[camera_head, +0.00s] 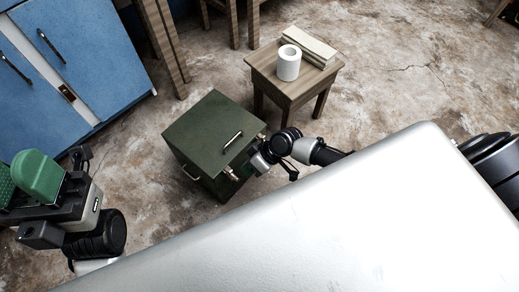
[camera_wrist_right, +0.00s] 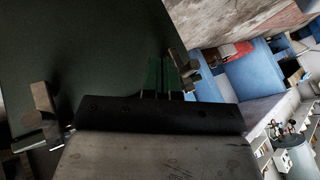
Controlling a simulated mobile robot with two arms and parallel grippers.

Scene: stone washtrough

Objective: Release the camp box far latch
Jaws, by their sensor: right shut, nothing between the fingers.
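The dark green camp box (camera_head: 205,128) sits on the floor, a metal handle on its top and another on its left side. A small metal latch (camera_head: 231,174) shows at its lower right edge, beside my right gripper (camera_head: 243,168). In the right wrist view, one latch (camera_wrist_right: 44,112) is at left and another metal latch (camera_wrist_right: 184,68) is right beside my green fingertips (camera_wrist_right: 160,75). The right fingers are together and empty; contact with the latch cannot be told. My left gripper (camera_head: 20,180), with green fingers, is at the left edge, away from the box and partly cut off.
A small wooden stool (camera_head: 290,84) stands behind the box to the right, with a white paper roll (camera_head: 288,66) and a pale stack (camera_head: 310,46) on it. Blue cabinets (camera_head: 85,50) stand at left. Concrete floor is open at the upper right.

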